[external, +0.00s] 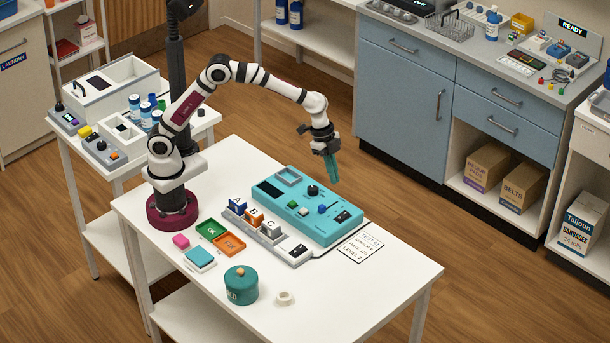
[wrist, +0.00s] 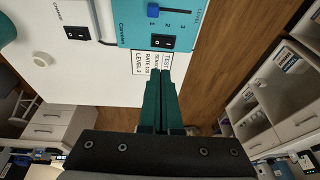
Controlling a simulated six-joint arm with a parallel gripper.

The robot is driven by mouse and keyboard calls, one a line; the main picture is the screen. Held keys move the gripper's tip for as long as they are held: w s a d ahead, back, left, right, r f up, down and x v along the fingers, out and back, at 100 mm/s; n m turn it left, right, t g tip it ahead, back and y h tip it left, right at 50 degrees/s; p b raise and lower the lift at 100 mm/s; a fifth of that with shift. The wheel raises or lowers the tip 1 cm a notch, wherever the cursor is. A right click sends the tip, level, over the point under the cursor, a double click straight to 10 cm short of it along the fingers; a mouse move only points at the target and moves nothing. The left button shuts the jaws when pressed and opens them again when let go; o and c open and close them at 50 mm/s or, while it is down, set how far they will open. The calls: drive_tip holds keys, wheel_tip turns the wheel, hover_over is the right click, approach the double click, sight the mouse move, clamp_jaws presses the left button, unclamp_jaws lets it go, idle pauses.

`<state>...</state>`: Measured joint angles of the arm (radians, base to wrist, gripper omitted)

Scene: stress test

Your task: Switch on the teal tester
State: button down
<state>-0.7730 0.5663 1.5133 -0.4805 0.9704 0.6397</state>
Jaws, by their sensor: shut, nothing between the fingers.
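The teal tester (external: 275,205) lies on the white table. It has a dark screen, a black knob (external: 313,190), green and white buttons, a blue slider (external: 322,208) and a black rocker switch (external: 342,216) at its right end. In the wrist view, the tester's end (wrist: 135,14) shows the blue slider by marks 1 to 3 and the rocker switch (wrist: 162,43); I cannot tell which way the rocker is set. My gripper (external: 335,181) is shut and empty, its green fingers pointing down above the tester's far right side, apart from it. The fingertips (wrist: 162,74) also show in the wrist view.
A grey unit (external: 272,243) with A, B and C blocks and its own rocker switch (external: 298,250) sits beside the tester. A printed card (external: 361,247) lies at its right end. A teal lidded pot (external: 241,288) and white ring (external: 285,298) stand in front. The table's right corner is clear.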

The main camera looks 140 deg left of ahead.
sight(346, 213)
drive_tip(key=shift+v, duration=1.15)
drive_tip(key=x, duration=0.4)
drive_tip(key=a+x, duration=0.1)
drive_tip(key=x, duration=0.7)
drive_tip(key=shift+s+a+f, duration=0.25)
drive_tip(key=shift+a+f, duration=0.05)
drive_tip(key=shift+f, duration=0.05)
drive_tip(key=shift+a+f, duration=0.1)
drive_tip(key=shift+f, duration=0.45)
